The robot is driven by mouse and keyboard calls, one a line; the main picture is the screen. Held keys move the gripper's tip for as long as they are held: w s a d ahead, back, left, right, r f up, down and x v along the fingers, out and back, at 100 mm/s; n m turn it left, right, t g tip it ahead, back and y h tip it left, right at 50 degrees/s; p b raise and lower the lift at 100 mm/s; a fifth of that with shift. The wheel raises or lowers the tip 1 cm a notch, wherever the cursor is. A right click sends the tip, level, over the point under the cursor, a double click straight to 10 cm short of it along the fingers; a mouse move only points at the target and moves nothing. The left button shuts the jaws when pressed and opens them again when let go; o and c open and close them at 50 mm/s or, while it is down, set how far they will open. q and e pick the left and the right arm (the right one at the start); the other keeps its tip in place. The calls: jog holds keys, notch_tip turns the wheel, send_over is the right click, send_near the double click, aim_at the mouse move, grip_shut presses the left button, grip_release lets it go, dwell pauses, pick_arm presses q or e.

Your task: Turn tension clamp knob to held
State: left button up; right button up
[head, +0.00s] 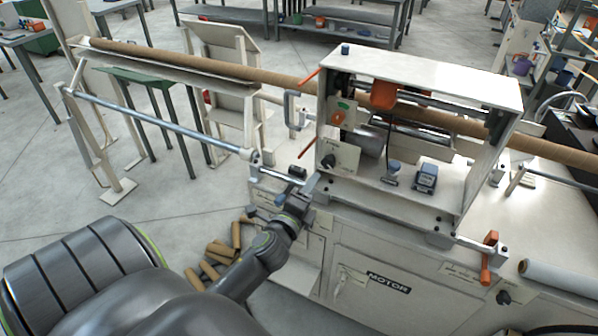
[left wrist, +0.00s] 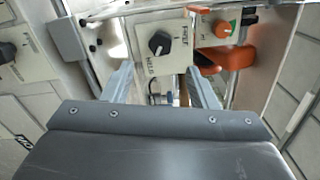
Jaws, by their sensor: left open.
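A black knob on a white label plate shows on the machine's end panel in the head view (head: 328,161). In the left wrist view the black knob (left wrist: 159,43) sits beyond my fingers, and its label lettering is too small to read surely. My left gripper (head: 312,187) is just below and in front of that plate in the head view. In the left wrist view its two fingers (left wrist: 160,82) are spread apart, with nothing held between them. The fingertips appear short of the knob, not touching it. My right gripper is not in view.
An orange knob (left wrist: 222,29) sits beside the black knob, with an orange part (left wrist: 225,58) below it. A long cardboard tube (head: 200,64) crosses the machine. Orange levers stick out near the panel. Cardboard cores (head: 220,249) lie on the floor.

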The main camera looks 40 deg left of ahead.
pick_arm(q)
jog(key=v, duration=0.6)
jog(key=shift+b, duration=0.35)
jog(key=shift+w, duration=0.1)
